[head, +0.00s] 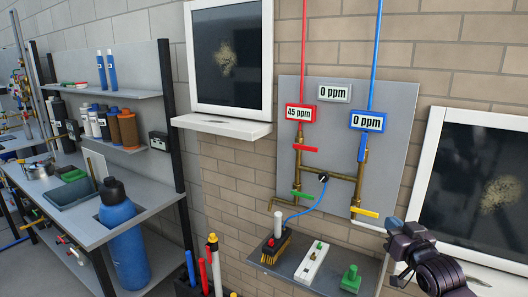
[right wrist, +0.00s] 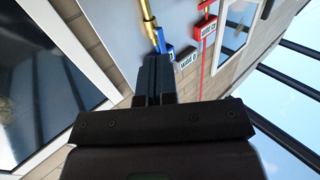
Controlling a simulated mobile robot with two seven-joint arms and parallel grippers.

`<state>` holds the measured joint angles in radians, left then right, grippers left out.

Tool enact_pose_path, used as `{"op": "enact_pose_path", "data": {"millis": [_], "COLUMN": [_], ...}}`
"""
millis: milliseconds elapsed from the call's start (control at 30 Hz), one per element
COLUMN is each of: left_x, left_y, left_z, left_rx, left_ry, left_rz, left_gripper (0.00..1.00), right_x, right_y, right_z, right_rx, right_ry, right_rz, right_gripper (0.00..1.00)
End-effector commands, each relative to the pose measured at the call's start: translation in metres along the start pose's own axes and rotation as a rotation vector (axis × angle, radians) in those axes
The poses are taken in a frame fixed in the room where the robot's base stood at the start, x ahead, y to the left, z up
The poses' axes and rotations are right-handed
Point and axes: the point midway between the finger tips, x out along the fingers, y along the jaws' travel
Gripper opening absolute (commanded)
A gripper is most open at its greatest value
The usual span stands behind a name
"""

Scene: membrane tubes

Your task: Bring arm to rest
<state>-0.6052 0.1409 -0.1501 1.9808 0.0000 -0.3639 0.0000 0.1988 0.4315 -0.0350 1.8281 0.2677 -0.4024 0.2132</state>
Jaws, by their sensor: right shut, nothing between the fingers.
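My right gripper (head: 397,228) is at the lower right of the head view, in front of the wall beside the grey pipe panel (head: 402,105). In the right wrist view its fingers (right wrist: 155,80) are together with nothing between them. They point toward the panel, near the blue pipe fitting. In the head view a yellow valve handle (head: 365,212) is just left of the gripper; I cannot tell whether they touch. My left gripper does not show in either view.
A shelf under the panel holds a brush (head: 277,246), a white switch strip (head: 311,263) and a green block (head: 351,279). A window (head: 437,150) with a white frame is close behind my right arm. A workbench with a blue bottle (head: 122,235) stands at the left.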

Motion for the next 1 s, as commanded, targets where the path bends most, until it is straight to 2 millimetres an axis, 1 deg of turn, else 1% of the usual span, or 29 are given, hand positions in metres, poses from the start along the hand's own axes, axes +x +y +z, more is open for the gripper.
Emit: {"op": "enact_pose_path", "data": {"millis": [33, 100, 167, 200, 267, 300, 367, 400, 467, 600, 700, 800, 900, 1000], "left_x": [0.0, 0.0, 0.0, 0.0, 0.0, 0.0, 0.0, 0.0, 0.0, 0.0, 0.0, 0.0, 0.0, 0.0], "left_y": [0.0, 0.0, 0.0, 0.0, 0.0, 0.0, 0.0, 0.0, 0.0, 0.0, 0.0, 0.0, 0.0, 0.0], "left_z": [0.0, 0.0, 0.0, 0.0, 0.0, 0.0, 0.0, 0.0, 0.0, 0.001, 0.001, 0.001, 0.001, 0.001], "left_rx": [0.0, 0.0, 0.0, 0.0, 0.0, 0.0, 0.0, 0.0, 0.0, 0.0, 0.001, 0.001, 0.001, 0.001], "left_ry": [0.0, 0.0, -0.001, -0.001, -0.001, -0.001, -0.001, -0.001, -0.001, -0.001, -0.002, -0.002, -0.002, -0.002], "left_rz": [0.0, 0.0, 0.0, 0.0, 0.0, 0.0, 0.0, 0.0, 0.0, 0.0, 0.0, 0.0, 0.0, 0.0], "left_gripper": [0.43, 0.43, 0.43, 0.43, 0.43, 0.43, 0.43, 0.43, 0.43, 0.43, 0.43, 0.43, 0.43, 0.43], "right_x": [-0.017, -0.038, -0.057, -0.071, -0.091, -0.105, -0.127, -0.142, -0.165, -0.22, -0.256, -0.285, -0.305, -0.314], "right_y": [-0.007, -0.015, -0.022, -0.026, -0.033, -0.037, -0.043, -0.048, -0.054, -0.068, -0.075, -0.079, -0.08, -0.079], "right_z": [0.027, 0.058, 0.082, 0.098, 0.12, 0.134, 0.154, 0.168, 0.187, 0.228, 0.252, 0.271, 0.281, 0.286], "right_rx": [-0.047, -0.111, -0.156, -0.178, -0.204, -0.216, -0.222, -0.218, -0.207, -0.16, -0.119, -0.093, -0.08, -0.078], "right_ry": [-0.031, -0.068, -0.101, -0.124, -0.158, -0.183, -0.22, -0.246, -0.287, -0.388, -0.457, -0.514, -0.55, -0.566], "right_rz": [0.007, 0.015, 0.022, 0.025, 0.03, 0.034, 0.04, 0.044, 0.052, 0.074, 0.089, 0.105, 0.117, 0.121], "right_gripper": [0.0, 0.0, 0.0, 0.0, 0.0, 0.0, 0.0, 0.0, 0.0, 0.0, 0.0, 0.0, 0.0, 0.0]}}
